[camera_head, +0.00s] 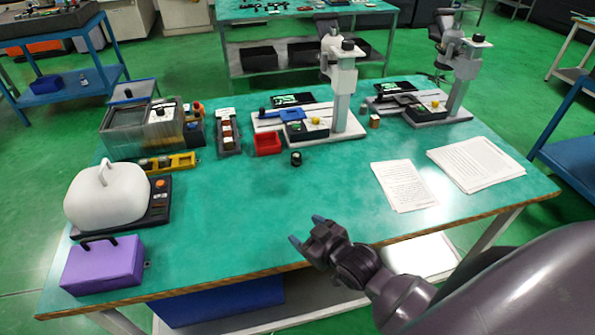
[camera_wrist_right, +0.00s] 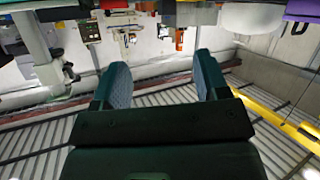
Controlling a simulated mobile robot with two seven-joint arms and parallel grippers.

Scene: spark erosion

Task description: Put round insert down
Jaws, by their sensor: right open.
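A small dark round piece (camera_head: 296,158), which looks like the round insert, stands upright on the green table (camera_head: 240,210), in front of the red bin. A second small round piece, brass-coloured (camera_head: 374,121), stands between the two stands at the back. My right gripper (camera_head: 306,230) is open and empty over the table's front edge, apart from both pieces. In the right wrist view its fingers (camera_wrist_right: 160,70) are spread with nothing between them. My left gripper is not in view.
A red bin (camera_head: 267,143), a grey stand (camera_head: 342,95) and a second stand (camera_head: 460,85) are at the back. A white-domed device (camera_head: 108,195) and a purple box (camera_head: 103,265) are at left. Papers (camera_head: 475,163) lie at right. The table's middle is clear.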

